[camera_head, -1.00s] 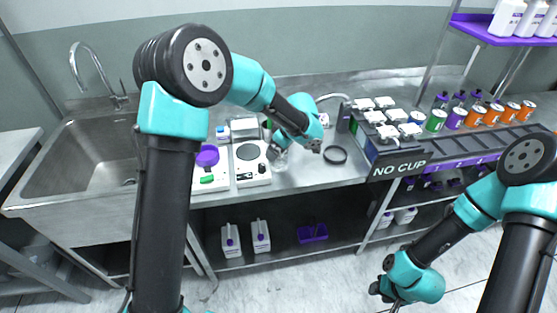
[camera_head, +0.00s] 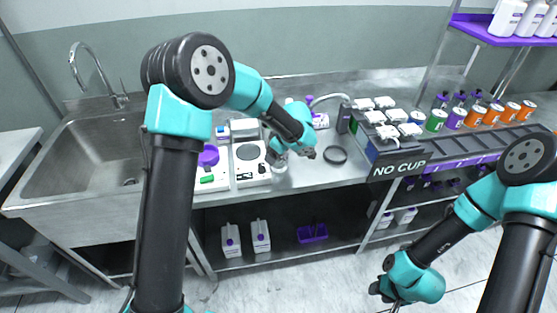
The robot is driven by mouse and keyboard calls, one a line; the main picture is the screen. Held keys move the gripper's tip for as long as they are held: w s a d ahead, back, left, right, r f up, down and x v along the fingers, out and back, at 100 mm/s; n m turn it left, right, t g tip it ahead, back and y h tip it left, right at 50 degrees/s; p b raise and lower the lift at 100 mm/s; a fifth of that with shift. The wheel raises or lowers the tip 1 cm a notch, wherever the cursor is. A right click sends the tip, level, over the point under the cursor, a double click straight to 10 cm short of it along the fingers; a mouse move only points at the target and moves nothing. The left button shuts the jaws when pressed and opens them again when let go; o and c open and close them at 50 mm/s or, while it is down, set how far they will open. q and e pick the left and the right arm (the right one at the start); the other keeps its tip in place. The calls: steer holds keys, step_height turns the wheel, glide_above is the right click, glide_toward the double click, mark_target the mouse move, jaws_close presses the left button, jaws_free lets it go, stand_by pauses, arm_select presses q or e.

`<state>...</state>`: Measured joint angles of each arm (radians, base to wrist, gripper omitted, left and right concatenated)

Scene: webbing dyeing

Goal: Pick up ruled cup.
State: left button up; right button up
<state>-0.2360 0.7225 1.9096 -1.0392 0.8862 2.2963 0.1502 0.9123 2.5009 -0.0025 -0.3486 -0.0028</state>
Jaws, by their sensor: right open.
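The ruled cup (camera_head: 280,166) looks like a small clear vessel on the steel counter, just right of the white hot plate or scale. My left gripper (camera_head: 272,157) is at the cup, its fingers small and partly hidden by my own wrist. I cannot tell whether it touches the cup or whether its jaws are open. My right gripper (camera_head: 396,305) hangs low in front of the counter, near the bottom edge of the picture. It is open, holds nothing visible, and is far from the cup.
A white device with a round dark plate (camera_head: 249,153) stands left of the cup. A black ring (camera_head: 335,155) lies to its right. The dispenser rack marked NO CUP (camera_head: 399,168) is further right. A sink (camera_head: 80,155) is at the left.

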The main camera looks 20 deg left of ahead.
arm_select(q)
steer(key=c, duration=0.7)
steer(key=shift+o, duration=0.2)
steer(key=shift+r, duration=0.25)
steer(key=s+d+r, duration=0.2)
steer(key=s, duration=0.5)
steer(key=s+d+r, duration=0.2)
steer(key=s, duration=0.6)
steer(key=shift+d+r, duration=0.25)
steer(key=shift+s, duration=0.2)
stand_by(1.9)
